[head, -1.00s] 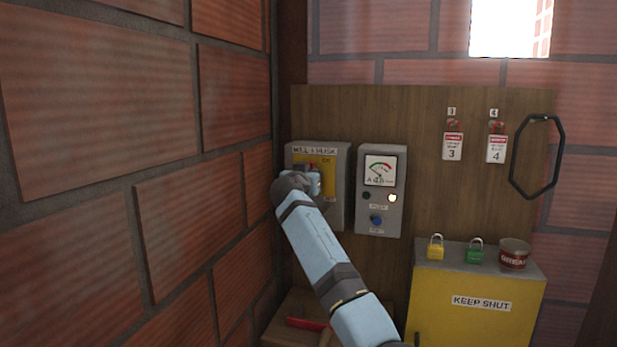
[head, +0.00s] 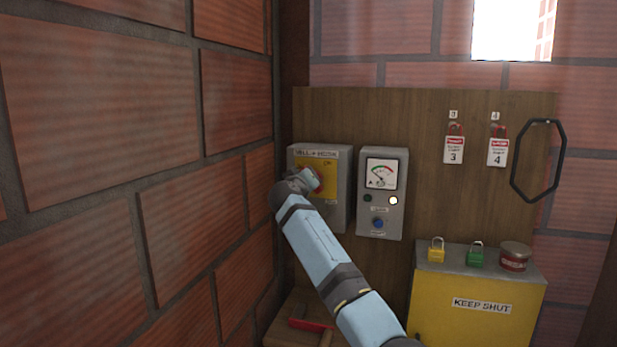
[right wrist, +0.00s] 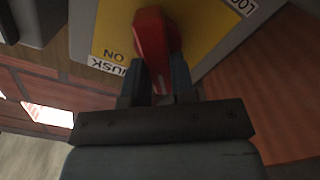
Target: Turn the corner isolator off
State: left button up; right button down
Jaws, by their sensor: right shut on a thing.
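The corner isolator is a grey box (head: 341,205) with a yellow face plate, at the left end of the wooden board near the brick corner. Its red handle (right wrist: 151,38) shows large in the right wrist view, where the yellow plate (right wrist: 197,32) carries an upside-down "ON" mark. My right gripper (right wrist: 159,85) is shut on the red handle, a finger on each side of its lower end. In the head view my right gripper (head: 312,182) covers much of the handle, so its exact angle is hard to read there. My left gripper is not in view.
A brick wall (head: 130,150) stands close on the left. A yellow cabinet (head: 475,290) holds padlocks and a tin. Red-shackled tags and a black loop hang at right.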

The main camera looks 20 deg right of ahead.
jog(key=shift+w+a+f+n+p, duration=0.1)
jog(key=shift+f+n+p, duration=0.1)
jog(key=shift+n+p, duration=1.05)
jog(key=shift+s+f+n+p, duration=0.15)
jog(key=shift+n+p, duration=0.35)
jog(key=shift+n, duration=1.6)
jog(key=shift+w+a+f+n+p, duration=0.1)
jog(key=shift+w+f+n+p, duration=0.1)
jog(key=shift+n+p, duration=1.05)
jog(key=shift+n+b, duration=0.3)
jog(key=shift+n, duration=0.3)
jog(key=c, duration=1)
grip_release()
jog(key=shift+o, duration=0.2)
